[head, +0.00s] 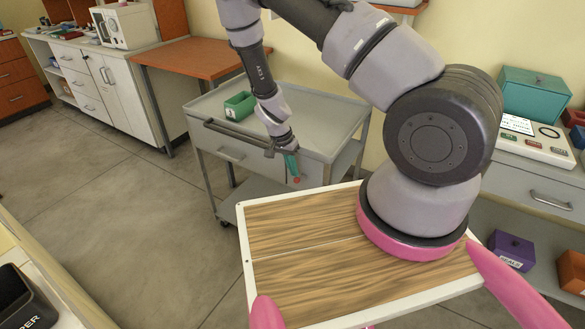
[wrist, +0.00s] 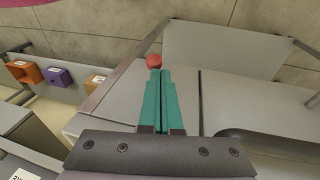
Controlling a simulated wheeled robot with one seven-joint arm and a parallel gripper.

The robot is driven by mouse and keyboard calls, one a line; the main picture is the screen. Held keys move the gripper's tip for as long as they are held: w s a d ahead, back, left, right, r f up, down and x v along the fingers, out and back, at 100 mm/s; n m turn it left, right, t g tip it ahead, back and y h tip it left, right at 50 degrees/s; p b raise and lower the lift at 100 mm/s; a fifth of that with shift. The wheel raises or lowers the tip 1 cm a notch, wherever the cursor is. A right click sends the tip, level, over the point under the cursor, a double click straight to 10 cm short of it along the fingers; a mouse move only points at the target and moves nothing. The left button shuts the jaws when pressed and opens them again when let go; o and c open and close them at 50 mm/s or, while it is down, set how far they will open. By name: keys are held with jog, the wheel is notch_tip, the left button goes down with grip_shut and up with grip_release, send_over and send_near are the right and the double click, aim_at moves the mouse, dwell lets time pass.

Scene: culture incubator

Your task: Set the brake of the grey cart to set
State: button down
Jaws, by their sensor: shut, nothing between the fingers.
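The grey cart (head: 318,128) stands in the middle of the head view, with a dark push handle (head: 232,133) along its front. A small red knob (head: 297,180) shows at the cart's front right, just below my gripper (head: 291,166). In the wrist view the red knob (wrist: 154,60) is right at the tips of my teal fingers (wrist: 160,72). The fingers are shut with nothing between them. I cannot tell whether they touch the knob. The knob's lever and any brake marking are hidden or too small to read.
A green bin (head: 239,106) sits on the cart's top. A white cabinet (head: 115,85) and an orange-topped table (head: 200,58) stand behind left. A grey drawer bench (head: 535,180) is at right, with a purple box (head: 512,250) below. Floor left of the cart is clear.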

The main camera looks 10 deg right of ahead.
jog(key=f+t+h, duration=0.1)
jog(key=s+a+f+t+h, duration=0.1)
jog(key=t+h, duration=0.1)
jog(key=f+t+h, duration=0.1)
jog(key=h, duration=0.1)
jog(key=shift+s+a+f+m+t, duration=0.3)
jog(key=shift+s+a+m+t, duration=0.1)
dwell(0.3)
jog(key=shift+r, duration=0.1)
jog(key=shift+r, duration=0.7)
jog(key=shift+a+r, duration=0.1)
